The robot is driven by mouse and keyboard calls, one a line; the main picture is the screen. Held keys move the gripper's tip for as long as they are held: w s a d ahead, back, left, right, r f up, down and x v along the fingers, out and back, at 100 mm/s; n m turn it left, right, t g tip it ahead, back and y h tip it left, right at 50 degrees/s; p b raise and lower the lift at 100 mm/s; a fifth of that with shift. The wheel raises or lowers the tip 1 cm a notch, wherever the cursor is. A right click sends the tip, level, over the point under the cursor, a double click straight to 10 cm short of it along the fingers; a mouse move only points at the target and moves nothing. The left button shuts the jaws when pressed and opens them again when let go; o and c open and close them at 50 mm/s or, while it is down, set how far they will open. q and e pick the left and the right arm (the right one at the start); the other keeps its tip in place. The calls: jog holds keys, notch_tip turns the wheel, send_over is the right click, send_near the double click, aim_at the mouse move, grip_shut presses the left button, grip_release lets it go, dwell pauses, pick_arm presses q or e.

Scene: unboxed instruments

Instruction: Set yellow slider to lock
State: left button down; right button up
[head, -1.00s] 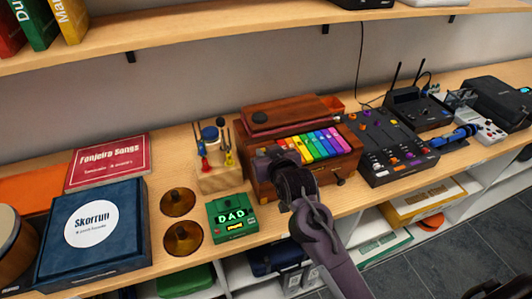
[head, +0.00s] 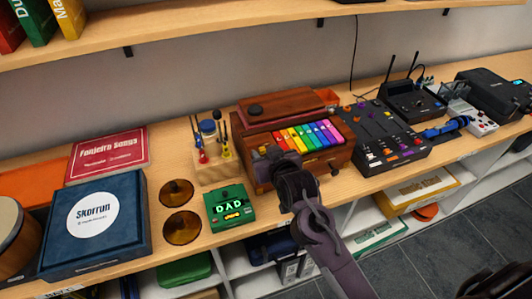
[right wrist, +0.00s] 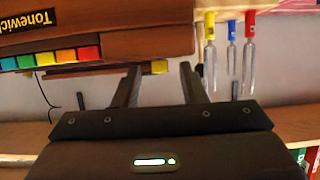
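The wooden instrument box (head: 335,158) with a row of rainbow-coloured keys stands mid-shelf. My right gripper (head: 272,152) is at its left front part, covering some of it. In the right wrist view the box (right wrist: 120,16) fills the upper left. There, a small yellow piece (right wrist: 158,66), probably the yellow slider, lies at the end of a reddish strip, between the tips of my open right gripper (right wrist: 160,75). The fingers stand apart with nothing clearly held. Whether either finger touches the piece cannot be told. No lock mark is readable. My left gripper is not in view.
A green box reading DAD (head: 230,209) and a fork stand (head: 212,172) stand left of the wooden box. A black mixer (head: 385,140) stands close on its right. Yellow, blue and red forks (right wrist: 230,50) show near the right finger in the wrist view.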

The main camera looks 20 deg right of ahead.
jog(key=shift+s+r, duration=0.1)
jog(key=shift+s, duration=0.25)
jog(key=b+v, duration=0.2)
jog(key=v, duration=0.5)
